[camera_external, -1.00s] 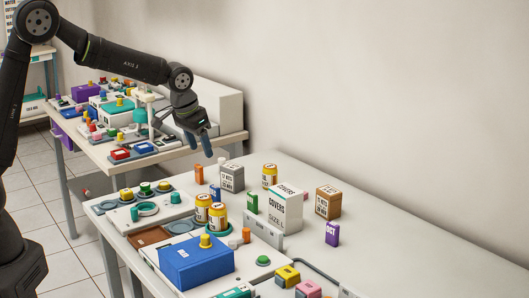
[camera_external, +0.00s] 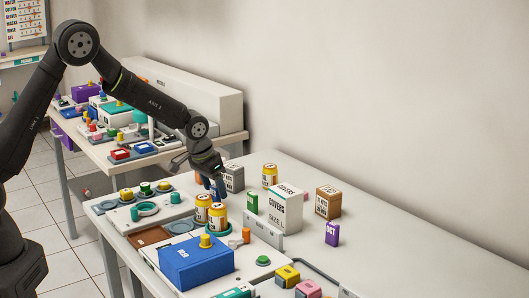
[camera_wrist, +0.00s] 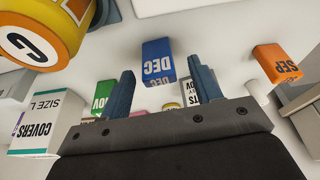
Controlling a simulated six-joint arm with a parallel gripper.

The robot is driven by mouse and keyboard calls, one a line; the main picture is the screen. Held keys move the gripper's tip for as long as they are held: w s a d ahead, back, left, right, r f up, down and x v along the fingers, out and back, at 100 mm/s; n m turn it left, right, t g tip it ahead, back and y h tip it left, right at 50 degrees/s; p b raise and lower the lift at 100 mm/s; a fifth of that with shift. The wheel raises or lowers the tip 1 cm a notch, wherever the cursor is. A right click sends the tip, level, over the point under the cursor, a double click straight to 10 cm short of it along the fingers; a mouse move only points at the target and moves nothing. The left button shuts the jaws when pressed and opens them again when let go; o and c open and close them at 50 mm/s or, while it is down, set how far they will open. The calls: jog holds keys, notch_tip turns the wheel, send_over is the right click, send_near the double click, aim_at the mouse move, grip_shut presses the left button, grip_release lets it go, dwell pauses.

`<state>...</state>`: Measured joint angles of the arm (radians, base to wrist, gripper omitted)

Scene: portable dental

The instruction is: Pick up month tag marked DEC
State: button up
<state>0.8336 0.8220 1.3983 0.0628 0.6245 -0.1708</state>
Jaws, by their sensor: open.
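The month tag marked DEC (camera_wrist: 157,62) is a small blue block. In the wrist view its lettering appears upside down, between and beyond my two fingers. My gripper (camera_wrist: 164,76) is open, with blue-grey fingers and nothing between them that I can see held. In the external view my gripper (camera_external: 212,187) hangs low over the far part of the front table, close to the blue tag, which it mostly hides there. I cannot tell whether a finger touches the tag.
The orange SEP tag (camera_wrist: 276,65) lies to the right in the wrist view. A green tag (camera_external: 252,202), the COVERS box (camera_external: 286,210), yellow jars (camera_external: 218,218) and a grey box (camera_external: 232,177) stand nearby. The purple OCT tag (camera_external: 332,234) stands farther right.

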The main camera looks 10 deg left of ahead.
aim_at(214, 186)
jog(key=shift+x, duration=1.5)
jog(key=shift+c, duration=0.2)
jog(key=c, duration=1)
jog(key=shift+r, duration=0.2)
